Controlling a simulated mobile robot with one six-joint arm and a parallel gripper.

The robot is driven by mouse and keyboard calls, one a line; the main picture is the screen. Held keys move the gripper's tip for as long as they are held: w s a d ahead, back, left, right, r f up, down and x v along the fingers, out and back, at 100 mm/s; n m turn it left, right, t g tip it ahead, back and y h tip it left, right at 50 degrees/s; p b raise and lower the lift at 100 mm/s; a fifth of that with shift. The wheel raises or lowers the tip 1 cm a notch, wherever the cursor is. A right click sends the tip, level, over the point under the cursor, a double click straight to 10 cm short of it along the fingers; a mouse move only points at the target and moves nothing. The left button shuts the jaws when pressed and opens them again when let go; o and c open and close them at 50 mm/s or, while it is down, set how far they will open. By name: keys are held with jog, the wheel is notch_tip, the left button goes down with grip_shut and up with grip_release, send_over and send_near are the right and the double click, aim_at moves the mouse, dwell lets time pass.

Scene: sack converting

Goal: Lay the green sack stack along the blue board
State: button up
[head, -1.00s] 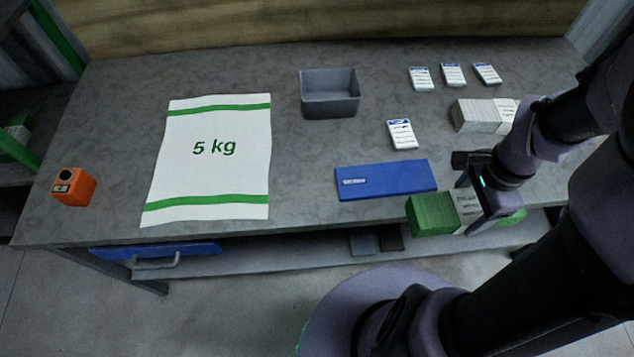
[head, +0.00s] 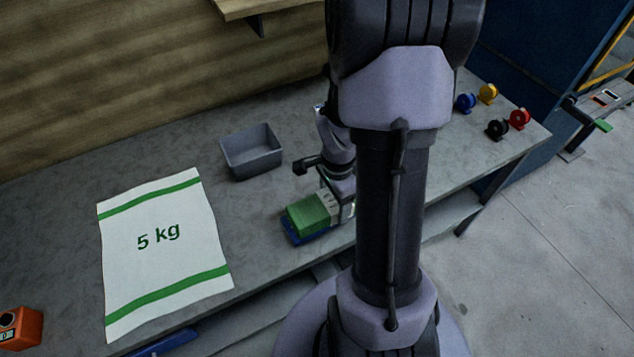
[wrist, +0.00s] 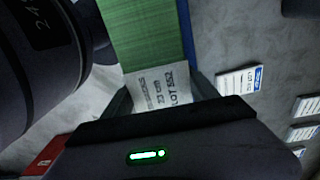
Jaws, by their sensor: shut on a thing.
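The green sack stack (head: 307,213) has a white printed paper band around its middle. My gripper (head: 338,194) is shut on it at the band. In the head view the stack is over the blue board (head: 290,235), whose edge shows below and left of it. In the wrist view the green stack (wrist: 145,35) runs away from my gripper (wrist: 165,97), with the band's lot print between the fingers. A strip of the blue board (wrist: 187,30) shows along the stack's right side. Whether the stack touches the board cannot be told. My arm hides the board's right part.
A grey bin (head: 252,152) stands behind the board. A flat white 5 kg sack (head: 160,250) lies to the left, with an orange device (head: 20,328) at the front left. Coloured spools (head: 497,128) stand at the right end. Several white label cards (wrist: 240,81) lie beside the board.

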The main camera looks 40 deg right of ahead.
aim_at(328, 202)
jog(key=shift+w+d, duration=0.2)
jog(key=shift+w, duration=0.85)
jog(key=f+b, duration=0.2)
jog(key=f, duration=0.2)
jog(key=shift+w+f+b, duration=0.1)
jog(key=shift+w+b, duration=0.1)
jog(key=shift+b, duration=0.1)
jog(key=shift+r, duration=0.25)
jog(key=shift+f, duration=0.1)
jog(key=o, duration=1.9)
jog(key=shift+c, duration=0.2)
